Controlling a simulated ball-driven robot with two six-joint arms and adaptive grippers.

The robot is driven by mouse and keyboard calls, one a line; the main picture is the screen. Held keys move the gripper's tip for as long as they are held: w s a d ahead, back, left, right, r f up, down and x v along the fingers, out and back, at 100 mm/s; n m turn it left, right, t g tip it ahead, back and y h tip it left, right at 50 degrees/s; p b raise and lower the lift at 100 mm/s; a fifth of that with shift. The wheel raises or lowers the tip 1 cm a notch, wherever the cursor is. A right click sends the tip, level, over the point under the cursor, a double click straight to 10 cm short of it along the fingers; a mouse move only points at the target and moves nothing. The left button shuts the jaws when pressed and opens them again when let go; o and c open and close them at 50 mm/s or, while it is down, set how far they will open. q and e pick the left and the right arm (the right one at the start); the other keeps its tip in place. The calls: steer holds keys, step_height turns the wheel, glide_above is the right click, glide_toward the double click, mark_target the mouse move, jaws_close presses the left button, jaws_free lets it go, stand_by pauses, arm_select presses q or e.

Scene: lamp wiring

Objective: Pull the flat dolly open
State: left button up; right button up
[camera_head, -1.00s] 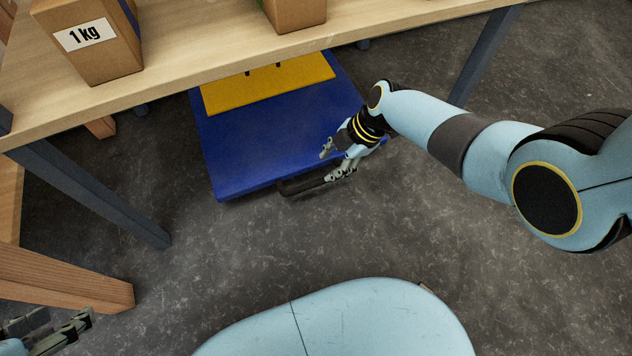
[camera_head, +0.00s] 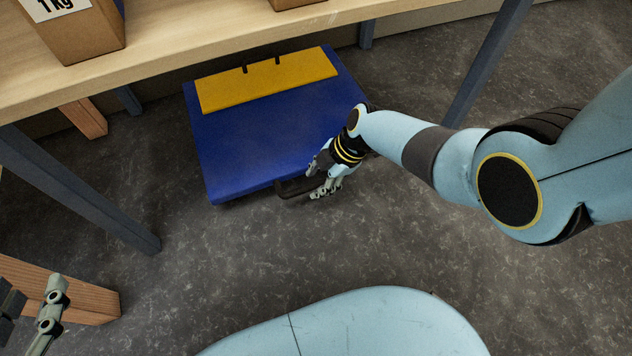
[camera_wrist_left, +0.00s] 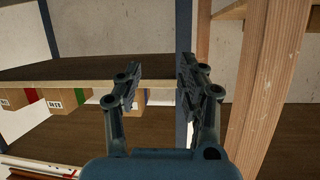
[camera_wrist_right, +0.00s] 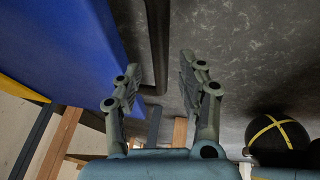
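The flat dolly (camera_head: 250,140) is a blue platform with a yellow panel (camera_head: 265,80) at its back, low on the floor and partly under the table. A black bar handle (camera_head: 297,187) sits at its front edge. My right gripper (camera_head: 318,180) is at the handle's right part, fingers spread to either side of it. In the right wrist view, the open fingers (camera_wrist_right: 160,72) are apart with the dark handle (camera_wrist_right: 157,35) showing between them; contact cannot be told. The dolly's blue side (camera_wrist_right: 65,45) is at left there. My left gripper (camera_wrist_left: 157,70) is open and empty, away from the dolly.
The wooden table (camera_head: 190,58) with cardboard boxes (camera_head: 75,35) stands above the dolly's back. Its grey legs stand left (camera_head: 80,190) and right (camera_head: 490,60). A wooden beam (camera_head: 75,290) is at lower left. The floor (camera_head: 230,260) before the dolly is clear.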

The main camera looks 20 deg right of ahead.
arm_select(q)
steer(key=shift+w+d+r+t+b, duration=0.15)
steer(key=shift+w+r+t, duration=0.5)
steer(key=shift+r, duration=0.4)
steer(key=shift+w+d+r+t+b, duration=0.15)
steer(key=shift+w+r+t, duration=0.3)
steer(key=shift+w+r, duration=0.45)
arm_select(e)
steer(key=shift+w+a+f, duration=0.1)
steer(key=shift+a+f, duration=0.15)
steer(key=shift+f, duration=0.3)
arm_select(q)
steer(key=shift+s+r, duration=0.1)
steer(key=shift+s, duration=0.05)
arm_select(e)
jaws_close()
